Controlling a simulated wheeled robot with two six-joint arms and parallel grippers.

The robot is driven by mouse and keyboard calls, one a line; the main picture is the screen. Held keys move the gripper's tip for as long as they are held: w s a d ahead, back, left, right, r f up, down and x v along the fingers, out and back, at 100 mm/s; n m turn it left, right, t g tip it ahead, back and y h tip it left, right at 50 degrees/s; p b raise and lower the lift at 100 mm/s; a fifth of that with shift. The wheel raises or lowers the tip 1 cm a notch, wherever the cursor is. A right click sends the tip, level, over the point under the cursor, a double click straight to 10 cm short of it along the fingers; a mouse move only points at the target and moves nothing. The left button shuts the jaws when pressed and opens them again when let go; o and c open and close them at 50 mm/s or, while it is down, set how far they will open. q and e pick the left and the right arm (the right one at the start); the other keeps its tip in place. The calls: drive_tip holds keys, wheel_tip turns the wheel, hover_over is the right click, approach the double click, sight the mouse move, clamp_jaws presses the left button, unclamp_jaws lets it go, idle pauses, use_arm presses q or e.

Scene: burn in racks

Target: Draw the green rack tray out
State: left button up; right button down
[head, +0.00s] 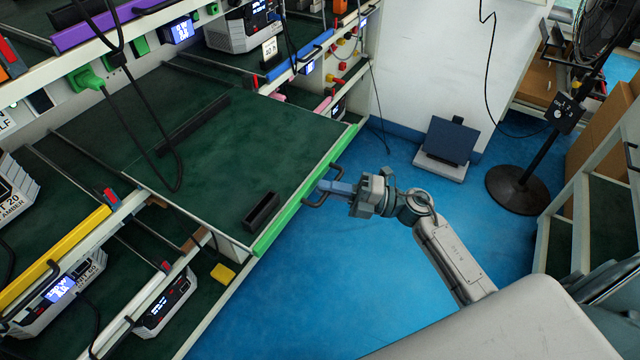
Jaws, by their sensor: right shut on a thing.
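The green rack tray (305,192) has a bright green front edge and a dark green deck. It stands out from the rack, past the yellow-edged tray at left. A dark bar handle (312,203) is fixed to its front edge. My right gripper (328,187) comes in from the right and is shut on this handle. A small black slotted holder (261,211) sits on the deck near the front edge, and a long dark strip lies farther back. My left gripper is not in view.
A yellow-edged tray (55,258) and units with lit displays fill the rack at left. A black cable (150,150) hangs over the green tray's deck. Blue floor (310,300) is open in front. A pedestal fan (515,185) and another rack stand at right.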

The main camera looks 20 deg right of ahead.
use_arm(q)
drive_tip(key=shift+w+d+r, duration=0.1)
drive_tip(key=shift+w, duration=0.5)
use_arm(e)
drive_tip(key=shift+s+d+f, duration=0.1)
drive_tip(key=shift+s+d, duration=0.4)
drive_tip(key=shift+s, duration=0.2)
